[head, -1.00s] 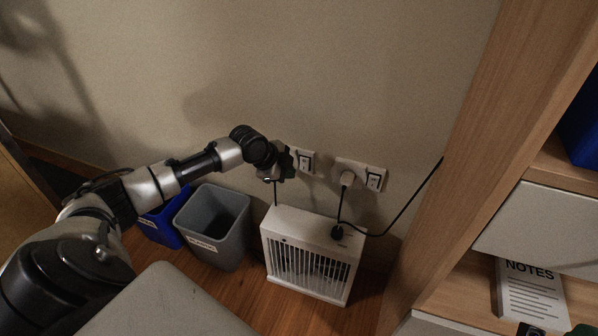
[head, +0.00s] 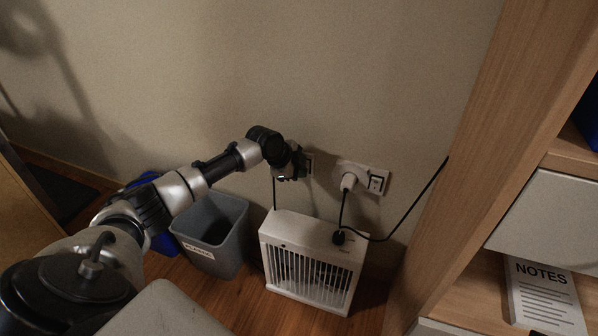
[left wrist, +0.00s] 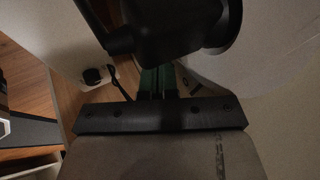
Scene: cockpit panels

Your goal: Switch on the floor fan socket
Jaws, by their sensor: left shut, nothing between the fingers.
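Two white wall sockets with switches sit above a white grilled floor unit. My left gripper (head: 300,172) is shut and empty at the left socket (head: 309,160), covering most of it; I cannot tell if it touches. The right socket (head: 362,177) is clear of it, with a white plug (head: 348,181) in its left half and a dark-framed rocker switch (head: 377,182) in its right half. The white unit (head: 311,262) stands on the floor below. In the left wrist view the green-lined fingers (left wrist: 158,82) are together. My right gripper is out of view.
A grey bin (head: 212,237) stands left of the unit, with a blue bin (head: 165,241) behind my arm. A wooden shelf (head: 462,150) rises at the right. Black cords (head: 405,215) hang between wall, unit and shelf.

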